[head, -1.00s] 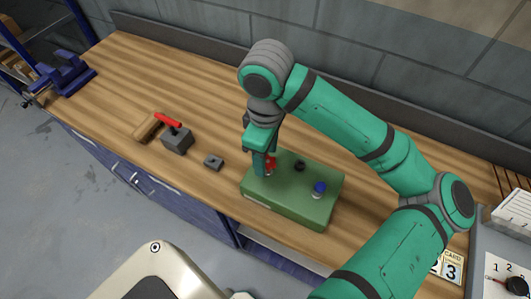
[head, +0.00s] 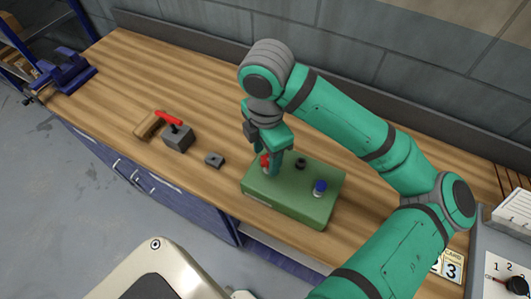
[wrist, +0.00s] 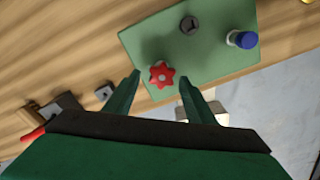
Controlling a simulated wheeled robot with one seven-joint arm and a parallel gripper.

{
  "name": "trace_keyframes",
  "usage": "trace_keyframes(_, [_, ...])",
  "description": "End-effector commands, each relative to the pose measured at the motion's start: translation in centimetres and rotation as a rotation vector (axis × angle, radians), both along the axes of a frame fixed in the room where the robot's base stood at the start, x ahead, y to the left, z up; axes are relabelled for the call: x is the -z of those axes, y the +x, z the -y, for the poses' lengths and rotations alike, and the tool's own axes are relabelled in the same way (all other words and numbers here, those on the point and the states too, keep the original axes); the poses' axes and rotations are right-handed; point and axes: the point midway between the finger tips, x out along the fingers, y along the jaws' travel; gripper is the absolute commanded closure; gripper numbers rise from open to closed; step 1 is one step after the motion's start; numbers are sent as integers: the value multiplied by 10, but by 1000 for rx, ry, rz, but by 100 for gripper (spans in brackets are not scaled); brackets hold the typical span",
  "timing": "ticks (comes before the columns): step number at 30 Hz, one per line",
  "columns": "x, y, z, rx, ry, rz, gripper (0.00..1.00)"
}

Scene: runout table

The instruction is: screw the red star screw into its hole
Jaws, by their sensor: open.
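The red star screw (wrist: 162,75) stands on the green block (wrist: 158,37), near one end of its top. In the head view the red star screw (head: 265,163) is partly hidden by my gripper (head: 270,167). In the wrist view my gripper (wrist: 157,83) is open, with one finger on each side of the red star head and a visible gap to both. I cannot tell how deep the screw sits in its hole.
A blue knob (head: 320,187) and a dark round fitting (head: 300,163) also stand on the green block. A small grey block (head: 214,160), a grey block with a red handle (head: 177,137) and a wooden piece (head: 148,126) lie to the left. The wooden bench (head: 130,75) is clear at back left.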

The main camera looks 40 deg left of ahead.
Motion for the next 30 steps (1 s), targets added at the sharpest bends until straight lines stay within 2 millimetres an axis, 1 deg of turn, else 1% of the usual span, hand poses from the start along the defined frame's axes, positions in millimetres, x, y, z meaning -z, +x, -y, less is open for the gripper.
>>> trace_keyframes(3, [0, -1, 1, -129, 0, 0, 50])
trace_keyframes(6, [0, -1, 1, -222, 0, 0, 50])
trace_keyframes(9, [0, -1, 1, -277, 0, 0, 50])
trace_keyframes(19, [0, 4, 4, -289, 0, 0, 50])
trace_keyframes(25, [0, 4, 3, -291, 0, 0, 50])
trace_keyframes(26, [0, 4, 3, -292, 0, 0, 55])
trace_keyframes(27, [0, 4, 3, -293, 0, 0, 64])
trace_keyframes(29, [0, 4, 2, -293, 0, 0, 79])
trace_keyframes(30, [0, 4, 2, -294, 0, 0, 88])
